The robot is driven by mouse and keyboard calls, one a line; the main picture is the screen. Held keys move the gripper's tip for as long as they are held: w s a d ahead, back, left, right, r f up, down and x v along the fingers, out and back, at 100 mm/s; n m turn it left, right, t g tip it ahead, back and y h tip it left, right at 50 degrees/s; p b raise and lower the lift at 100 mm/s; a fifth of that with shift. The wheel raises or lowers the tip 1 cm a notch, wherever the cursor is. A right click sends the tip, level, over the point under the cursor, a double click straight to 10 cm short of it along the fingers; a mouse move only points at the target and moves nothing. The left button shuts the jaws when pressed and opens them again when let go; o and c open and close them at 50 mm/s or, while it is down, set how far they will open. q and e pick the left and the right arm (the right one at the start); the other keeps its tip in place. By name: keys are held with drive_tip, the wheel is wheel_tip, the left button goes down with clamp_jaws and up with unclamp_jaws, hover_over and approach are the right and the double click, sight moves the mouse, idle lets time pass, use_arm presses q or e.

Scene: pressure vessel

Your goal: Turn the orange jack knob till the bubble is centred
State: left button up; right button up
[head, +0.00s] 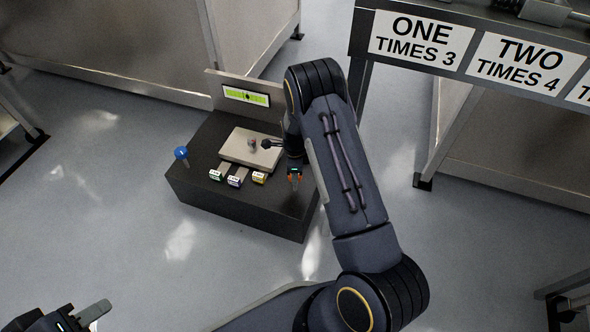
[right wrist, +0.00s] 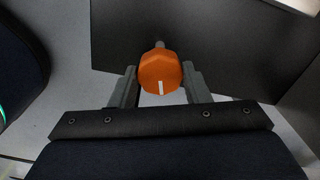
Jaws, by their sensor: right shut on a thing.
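The orange jack knob (right wrist: 161,72) sits between the two fingers of my right gripper (right wrist: 161,88) in the right wrist view, with a white mark on its face pointing towards the gripper's palm. In the head view a bit of the orange knob (head: 291,178) shows beside my right gripper (head: 295,177), at the right side of the dark block. The bubble display (head: 246,96) on the upright panel is green with dark marks; the bubble's exact place is too small to tell. My left gripper (head: 88,316) is at the bottom left, partly cut off, away from everything.
The dark block (head: 230,202) stands on the floor and carries a pale plate (head: 238,147) with small items. A blue knob (head: 181,153) is at its left. Small labelled blocks (head: 235,181) lie in front of the plate. A signed rack (head: 450,70) stands at right.

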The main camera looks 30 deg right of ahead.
drive_tip(key=n, duration=0.4)
drive_tip(key=shift+n+p, duration=0.3)
drive_tip(key=shift+n, duration=0.4)
drive_tip(key=o, duration=1)
drive_tip(key=shift+c, duration=0.2)
wheel_tip(320, 180, up, 8)
drive_tip(key=p, duration=0.3)
drive_tip(key=shift+f, duration=0.1)
